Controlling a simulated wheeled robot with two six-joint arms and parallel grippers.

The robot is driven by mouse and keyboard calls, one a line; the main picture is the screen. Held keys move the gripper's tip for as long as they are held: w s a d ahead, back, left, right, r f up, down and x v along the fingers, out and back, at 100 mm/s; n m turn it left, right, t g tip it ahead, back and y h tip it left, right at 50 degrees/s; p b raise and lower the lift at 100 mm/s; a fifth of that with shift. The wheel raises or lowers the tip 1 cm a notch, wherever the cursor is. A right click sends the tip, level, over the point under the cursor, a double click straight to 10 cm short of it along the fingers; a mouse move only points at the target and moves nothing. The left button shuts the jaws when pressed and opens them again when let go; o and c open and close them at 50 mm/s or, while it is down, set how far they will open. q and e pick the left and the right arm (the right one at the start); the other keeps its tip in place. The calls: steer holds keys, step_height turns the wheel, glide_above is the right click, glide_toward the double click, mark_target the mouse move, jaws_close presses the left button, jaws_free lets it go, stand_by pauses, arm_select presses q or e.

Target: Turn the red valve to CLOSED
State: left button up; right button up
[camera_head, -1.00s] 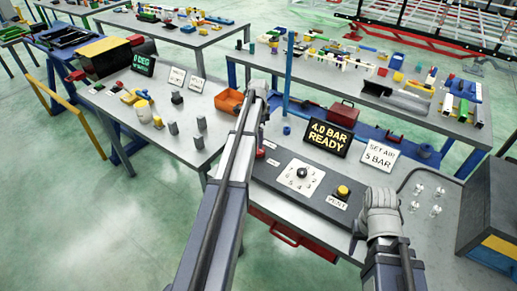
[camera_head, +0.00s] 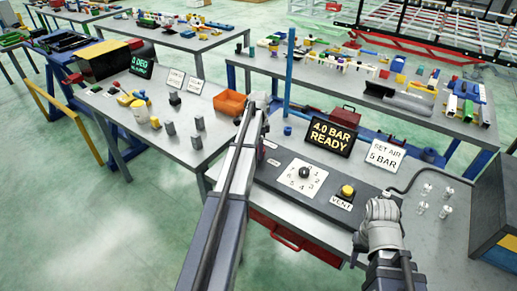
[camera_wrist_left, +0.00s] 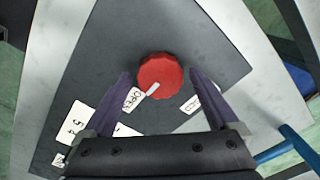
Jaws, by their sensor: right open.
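The red valve (camera_wrist_left: 162,73) is a round knob on a dark panel in the left wrist view. Its white pointer slants down-left toward the OPEN label (camera_wrist_left: 132,98). A second label (camera_wrist_left: 191,103), partly covered by a finger, is at the lower right of the knob. My left gripper (camera_wrist_left: 159,78) is open, with one finger on each side of the knob; I cannot tell whether they touch it. In the head view my left gripper (camera_head: 255,112) and arm hide the valve. My right gripper (camera_head: 380,212) is over the panel's right end, away from the valve.
The panel also carries a numbered dial (camera_head: 302,175) and a yellow VENT button (camera_head: 347,191). Behind them stand a "4.0 BAR READY" display (camera_head: 330,136) and a "SET AIR 5 BAR" sign (camera_head: 385,155). A blue post (camera_head: 290,75) rises close to my left gripper.

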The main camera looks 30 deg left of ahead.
arm_select(q)
steer(key=c, duration=1.2)
steer(key=shift+c, duration=0.2)
steer(key=shift+n, duration=0.4)
steer(key=n, duration=0.3)
steer(key=shift+n, duration=0.3)
steer(key=n, duration=0.4)
steer(key=shift+n, duration=0.3)
steer(key=n, duration=0.4)
steer(key=shift+n, duration=2.5)
